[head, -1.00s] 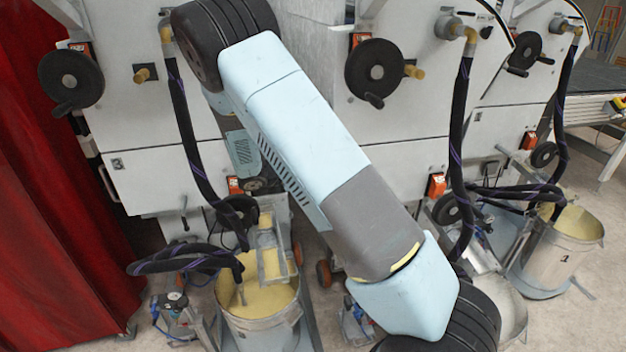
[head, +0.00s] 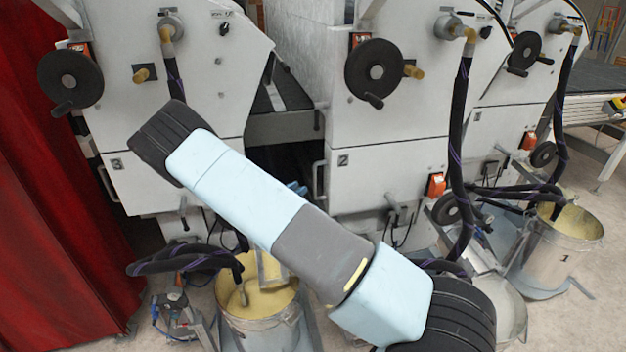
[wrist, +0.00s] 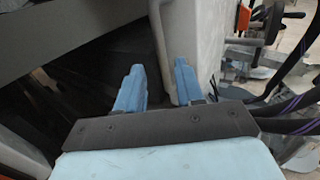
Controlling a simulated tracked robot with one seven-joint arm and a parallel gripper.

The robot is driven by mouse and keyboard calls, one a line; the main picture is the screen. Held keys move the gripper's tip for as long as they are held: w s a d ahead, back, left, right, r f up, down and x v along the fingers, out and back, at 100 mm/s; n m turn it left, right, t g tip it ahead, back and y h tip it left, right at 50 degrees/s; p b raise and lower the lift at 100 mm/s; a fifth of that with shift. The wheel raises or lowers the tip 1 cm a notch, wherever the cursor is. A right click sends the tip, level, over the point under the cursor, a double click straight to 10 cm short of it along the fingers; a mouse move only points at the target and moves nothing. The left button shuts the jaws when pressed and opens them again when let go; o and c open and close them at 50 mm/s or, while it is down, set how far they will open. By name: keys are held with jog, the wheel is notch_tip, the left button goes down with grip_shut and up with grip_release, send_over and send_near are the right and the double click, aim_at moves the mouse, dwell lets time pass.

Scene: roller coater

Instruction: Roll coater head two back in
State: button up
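Coater head two (head: 395,120) is the white machine block in the middle of the head view, marked 2, with a black handwheel (head: 373,72). An upright handle (head: 318,180) is on its left front edge. My gripper (head: 297,187) is at that edge, mostly hidden behind my arm. In the wrist view my gripper (wrist: 159,66) shows two blue fingers set apart. The pale handle (wrist: 161,40) runs upright between them in the picture, with the head's white side (wrist: 195,40) to the right. I cannot tell whether the fingers touch the handle.
Head three (head: 180,100) stands left, with a dark gap (head: 285,165) between it and head two. A bucket of yellow liquid (head: 258,305) is on the floor below my arm. Black hoses (head: 460,150) hang in front of head two. A second bucket (head: 560,245) stands right.

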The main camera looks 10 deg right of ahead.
send_over(315, 196)
jog(key=shift+w, duration=0.4)
jog(key=shift+c, duration=0.5)
grip_shut()
